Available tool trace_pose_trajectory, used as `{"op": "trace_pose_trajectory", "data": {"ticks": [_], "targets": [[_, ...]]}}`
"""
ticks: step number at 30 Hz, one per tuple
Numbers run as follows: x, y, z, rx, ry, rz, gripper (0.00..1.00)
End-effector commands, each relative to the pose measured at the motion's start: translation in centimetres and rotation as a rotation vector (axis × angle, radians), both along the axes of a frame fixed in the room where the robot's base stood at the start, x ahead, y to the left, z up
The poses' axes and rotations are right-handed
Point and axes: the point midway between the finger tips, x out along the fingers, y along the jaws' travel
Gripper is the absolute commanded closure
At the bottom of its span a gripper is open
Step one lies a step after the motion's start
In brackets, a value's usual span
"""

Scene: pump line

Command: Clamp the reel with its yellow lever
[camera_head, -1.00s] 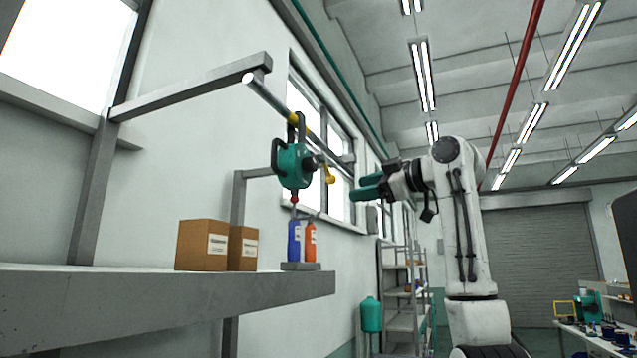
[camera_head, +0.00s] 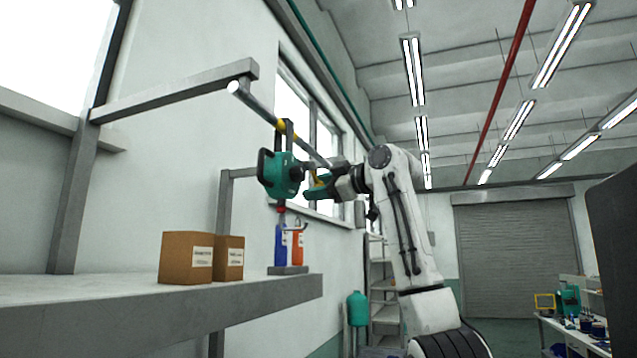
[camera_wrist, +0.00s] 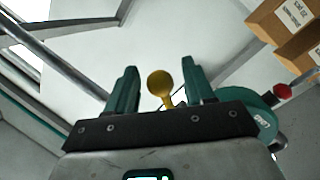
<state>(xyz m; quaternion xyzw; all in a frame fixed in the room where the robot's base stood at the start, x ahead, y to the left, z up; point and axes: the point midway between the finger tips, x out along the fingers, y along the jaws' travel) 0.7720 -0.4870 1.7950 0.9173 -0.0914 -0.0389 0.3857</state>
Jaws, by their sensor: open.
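The teal reel (camera_head: 279,175) hangs from the overhead rail (camera_head: 262,108) by a dark bracket with a yellow mark at the rail. Its yellow lever (camera_head: 320,181) sticks out on the reel's right side, partly hidden by my gripper in the head view. In the wrist view the lever's round yellow knob (camera_wrist: 160,83) stands between the two teal fingers, nearer the left one, with clear space on both sides. My gripper (camera_wrist: 160,85) is open around the knob. The reel (camera_wrist: 250,108) shows at the right in the wrist view, partly behind the gripper mount.
A shelf (camera_head: 120,310) below the reel bears two cardboard boxes (camera_head: 187,258) and a blue bottle (camera_head: 281,244) beside an orange bottle (camera_head: 297,246). The wall with windows stands behind the rail. Open room lies to the right of my arm.

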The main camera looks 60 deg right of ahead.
Motion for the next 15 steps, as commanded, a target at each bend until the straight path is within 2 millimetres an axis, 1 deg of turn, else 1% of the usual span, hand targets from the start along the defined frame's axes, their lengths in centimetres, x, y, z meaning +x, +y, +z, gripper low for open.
{"op": "trace_pose_trajectory", "data": {"ticks": [9, 15], "targets": [[0.24, -0.05, -0.04, 0.0, -0.001, -0.001, 0.47], [0.23, -0.05, -0.03, 0.0, -0.001, -0.001, 0.66]]}}
